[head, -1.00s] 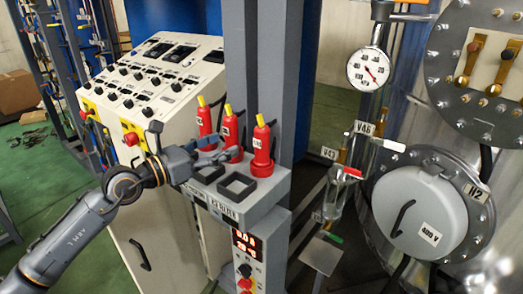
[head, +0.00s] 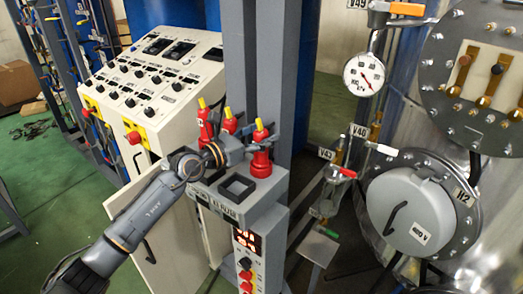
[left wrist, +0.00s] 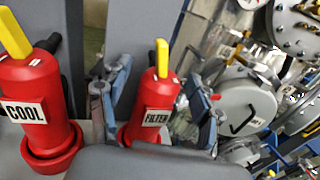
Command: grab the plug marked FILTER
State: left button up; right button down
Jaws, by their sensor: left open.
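The red FILTER plug (left wrist: 152,108), with a yellow top and a white label, stands upright in the left wrist view. It appears to be the front right red plug (head: 261,152) in the head view, where its label cannot be read. My left gripper (head: 246,146) is open beside it, reaching in from the left. In the left wrist view the blue-grey fingers of the gripper (left wrist: 158,95) stand on both sides of the plug, with gaps showing. The plug's lower part is partly hidden by a grey shape in front. My right gripper is not in view.
The red COOL plug (left wrist: 28,105) stands close to the left in the wrist view. Another red plug (head: 204,125) is behind in the head view. An empty square socket (head: 237,187) lies in front on the grey box. A grey post (head: 250,60) rises behind.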

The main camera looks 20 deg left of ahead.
pick_arm(q)
jog(key=shift+s+a, duration=0.1)
jog(key=c, duration=0.4)
grip_shut()
jog(key=shift+r, duration=0.15)
